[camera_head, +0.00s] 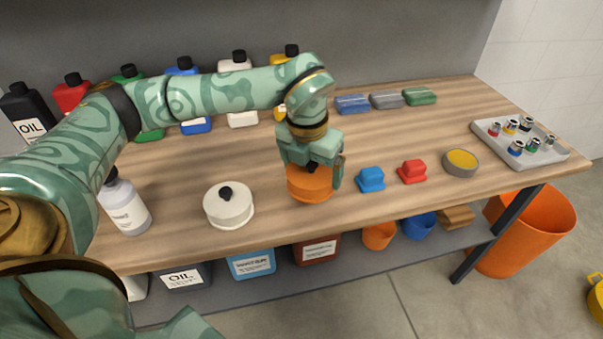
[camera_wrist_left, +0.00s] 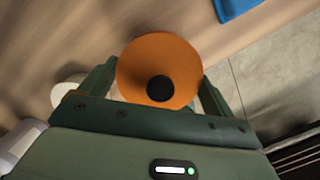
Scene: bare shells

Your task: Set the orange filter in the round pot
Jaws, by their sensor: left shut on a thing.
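The orange filter (camera_head: 310,186) is a squat round body with a black knob on top, at the middle of the bench near its front edge. My left gripper (camera_head: 313,172) comes down on it from above and is shut on it. In the left wrist view the filter (camera_wrist_left: 155,58) sits between the two fingers, knob facing the camera. I cannot tell whether its underside touches the bench. A low round grey pot (camera_head: 461,170), yellow inside, stands to the right; I take it as the round pot. My right gripper is out of view.
A white round filter (camera_head: 229,205) with a black knob and a white bottle (camera_head: 125,205) stand left. Blue (camera_head: 371,180) and red (camera_head: 412,172) blocks lie between the filter and pot. A grey tray (camera_head: 560,152) holds several small parts. Several bottles line the back.

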